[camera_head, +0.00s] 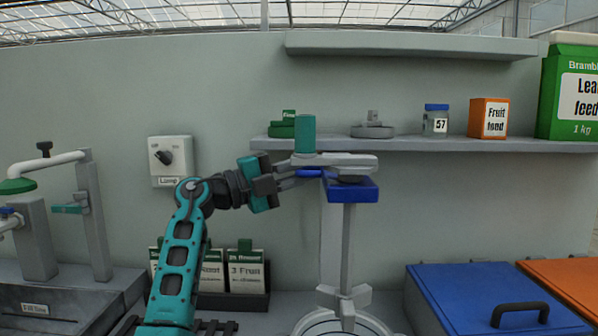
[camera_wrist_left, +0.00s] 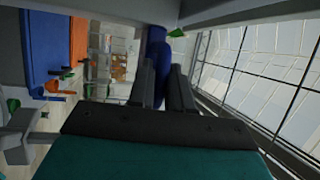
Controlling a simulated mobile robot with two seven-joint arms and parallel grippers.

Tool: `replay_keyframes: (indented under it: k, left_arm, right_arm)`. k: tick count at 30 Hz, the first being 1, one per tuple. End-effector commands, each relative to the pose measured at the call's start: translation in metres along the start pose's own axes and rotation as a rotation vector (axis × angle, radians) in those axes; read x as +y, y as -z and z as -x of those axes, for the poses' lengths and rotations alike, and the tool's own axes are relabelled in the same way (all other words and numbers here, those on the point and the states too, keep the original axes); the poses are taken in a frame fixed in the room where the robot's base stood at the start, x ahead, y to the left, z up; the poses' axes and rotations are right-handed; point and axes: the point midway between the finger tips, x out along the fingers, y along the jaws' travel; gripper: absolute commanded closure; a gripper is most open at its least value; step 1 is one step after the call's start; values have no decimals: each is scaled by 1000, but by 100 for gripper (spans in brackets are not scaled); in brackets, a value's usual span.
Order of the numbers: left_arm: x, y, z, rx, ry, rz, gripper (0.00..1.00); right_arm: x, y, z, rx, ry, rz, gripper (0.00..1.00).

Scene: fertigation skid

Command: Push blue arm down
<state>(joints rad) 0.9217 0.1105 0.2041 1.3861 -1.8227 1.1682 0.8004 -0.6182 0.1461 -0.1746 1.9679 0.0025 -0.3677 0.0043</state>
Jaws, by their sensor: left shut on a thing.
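The blue arm (camera_head: 309,172) is a short, level blue bar. It juts left from a blue block (camera_head: 352,192) at the top of a grey post (camera_head: 347,245). My left gripper (camera_head: 303,179) comes in from the left and is shut on the blue arm. In the left wrist view the blue arm (camera_wrist_left: 157,62) shows between the two dark fingers. A pale grey bar (camera_head: 345,160) lies just above, with a teal cylinder (camera_head: 305,133) over its left end. The fingers hide part of the blue arm. My right gripper is not in view.
A wall shelf (camera_head: 480,145) behind holds a jar (camera_head: 435,122) and an orange box (camera_head: 488,118). A blue lidded bin (camera_head: 490,295) stands at lower right. Feed packets (camera_head: 247,270) stand behind my arm. A lamp switch (camera_head: 170,160) is on the wall.

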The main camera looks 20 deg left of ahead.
Motion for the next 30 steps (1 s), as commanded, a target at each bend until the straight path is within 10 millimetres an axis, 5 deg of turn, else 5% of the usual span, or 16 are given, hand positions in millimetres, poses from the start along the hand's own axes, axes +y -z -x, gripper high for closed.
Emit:
replay_keyframes:
  k: [8,21,30]
  left_arm:
    - [24,-3,5,-3,-4,2,100]
    - [132,-11,25,-3,-5,4,100]
    - [169,-13,32,-1,-3,2,100]
  right_arm:
    - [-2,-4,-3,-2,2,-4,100]
    - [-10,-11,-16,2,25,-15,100]
    - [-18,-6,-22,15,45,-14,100]
